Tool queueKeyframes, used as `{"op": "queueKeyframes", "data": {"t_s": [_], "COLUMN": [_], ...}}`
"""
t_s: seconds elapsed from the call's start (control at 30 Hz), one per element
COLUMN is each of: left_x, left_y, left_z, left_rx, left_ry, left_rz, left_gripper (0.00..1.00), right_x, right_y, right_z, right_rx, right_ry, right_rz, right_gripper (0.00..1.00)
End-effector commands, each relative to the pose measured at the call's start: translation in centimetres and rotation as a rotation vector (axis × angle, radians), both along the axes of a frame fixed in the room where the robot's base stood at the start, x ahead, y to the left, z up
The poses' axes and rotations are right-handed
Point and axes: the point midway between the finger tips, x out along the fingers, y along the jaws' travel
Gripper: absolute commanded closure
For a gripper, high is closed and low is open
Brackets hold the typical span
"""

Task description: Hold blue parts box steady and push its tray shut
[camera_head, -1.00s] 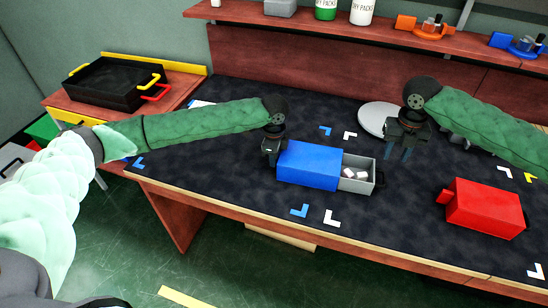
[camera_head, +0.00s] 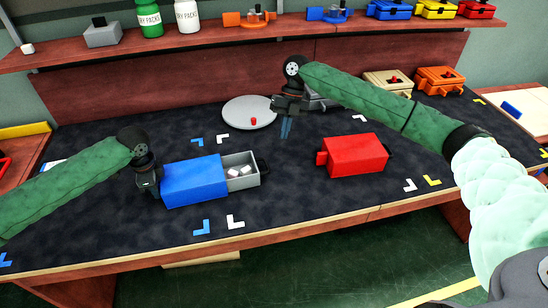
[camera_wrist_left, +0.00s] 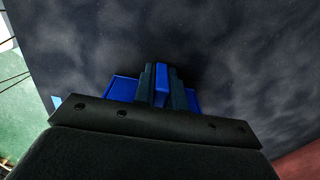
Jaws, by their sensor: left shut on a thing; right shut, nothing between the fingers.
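The blue parts box (camera_head: 195,182) lies on the dark mat. Its grey tray (camera_head: 243,182) sticks out of the right end, with small white parts (camera_head: 239,171) inside and a dark handle (camera_head: 264,167) at its end. My left gripper (camera_head: 152,185) is at the box's left end. In the left wrist view its fingers (camera_wrist_left: 162,86) are shut on a narrow blue piece of the box (camera_wrist_left: 162,75). My right gripper (camera_head: 286,128) is shut and empty. It hangs with fingers down, above the mat, behind and right of the tray handle, apart from it.
A red box (camera_head: 355,155) stands to the right on the mat. A round grey plate (camera_head: 245,112) with a small red piece (camera_head: 253,121) lies behind the blue box. White and blue corner marks lie around it. The shelf (camera_head: 200,42) runs along the back.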

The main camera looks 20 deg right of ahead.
Motion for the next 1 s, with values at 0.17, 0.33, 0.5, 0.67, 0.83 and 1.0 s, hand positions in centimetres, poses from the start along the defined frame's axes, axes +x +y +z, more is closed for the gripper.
{"op": "queueKeyframes", "data": {"t_s": [0.17,0.33,0.5,0.67,0.83,1.0], "left_x": [0.0,0.0,0.0,0.0,0.0,0.0], "left_y": [0.0,0.0,0.0,0.0,0.0,0.0], "left_z": [0.0,0.0,0.0,0.0,0.0,0.0], "left_rx": [0.0,0.0,0.0,0.0,0.0,0.0], "left_ry": [0.0,0.0,0.0,0.0,0.0,0.0], "left_rz": [0.0,0.0,0.0,0.0,0.0,0.0], "left_gripper": [1.0,1.0,1.0,1.0,1.0,1.0], "right_x": [0.8,1.1,0.7,-0.3,-1.5,-2.8], "right_y": [-3.1,-4.5,-4.4,-3.3,-1.8,-0.3], "right_z": [-0.9,-1.2,-1.9,-3.7,-6.0,-8.3], "right_rx": [0.125,0.188,0.2,0.198,0.199,0.199], "right_ry": [0.097,0.135,0.142,0.143,0.142,0.143], "right_rz": [-0.045,-0.062,-0.065,-0.064,-0.063,-0.063], "right_gripper": [1.0,1.0,1.0,1.0,1.0,1.0]}}
